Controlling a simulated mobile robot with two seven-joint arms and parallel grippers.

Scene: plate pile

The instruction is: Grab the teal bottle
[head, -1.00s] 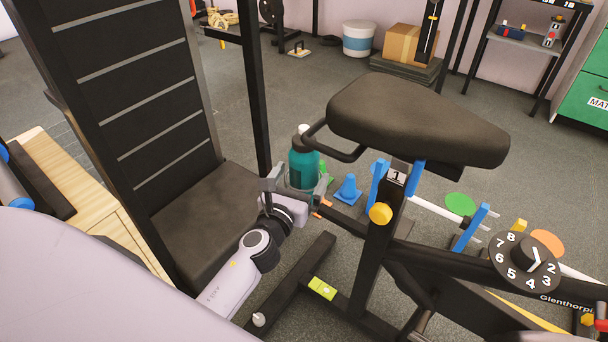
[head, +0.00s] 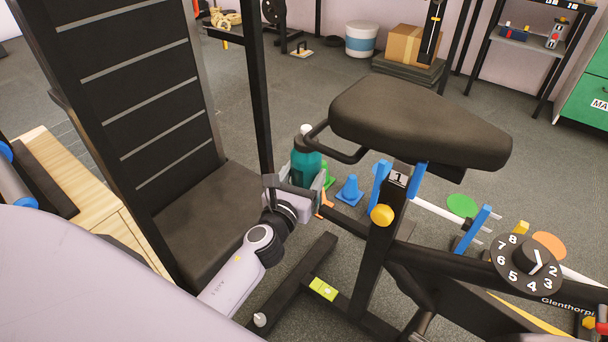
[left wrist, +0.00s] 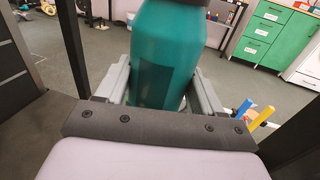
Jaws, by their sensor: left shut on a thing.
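The teal bottle (head: 306,161) has a white cap and stands roughly upright, beside the bike's black handle bar, in the head view. My left gripper (head: 308,190) reaches it from the lower left, with its fingers around the bottle's body. In the left wrist view the bottle (left wrist: 166,55) fills the space between the two grey fingers of the left gripper (left wrist: 160,88), which is shut on it. The bottle's lower part is hidden behind the gripper. My right gripper is not in view.
A black padded bench (head: 203,225) is on the left.

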